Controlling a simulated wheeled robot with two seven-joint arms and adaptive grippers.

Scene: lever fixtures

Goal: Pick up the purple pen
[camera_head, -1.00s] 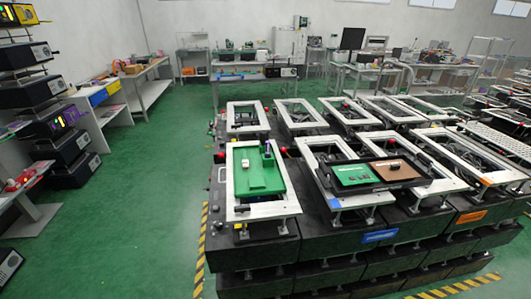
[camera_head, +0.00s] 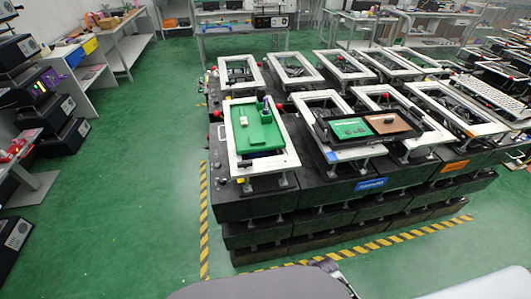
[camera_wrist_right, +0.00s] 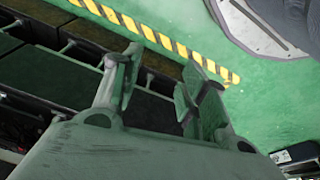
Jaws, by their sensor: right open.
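I cannot make out a purple pen clearly at this size. In the head view a small dark bluish-purple upright piece (camera_head: 266,104) stands at the back right of a green board (camera_head: 254,134), which lies in a white frame on the near left of the black fixture bench. My right gripper (camera_wrist_right: 163,82) shows in the right wrist view with its two fingers apart and nothing between them. It is over the floor and bench edge, away from the green board. My left gripper is not in view.
The black fixture bench (camera_head: 250,205) carries several white frames. A dark tray (camera_head: 335,143) with green and brown panels lies right of the green board. Yellow-black tape (camera_head: 204,222) marks the floor around the bench. Green floor (camera_head: 130,215) on the left is clear.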

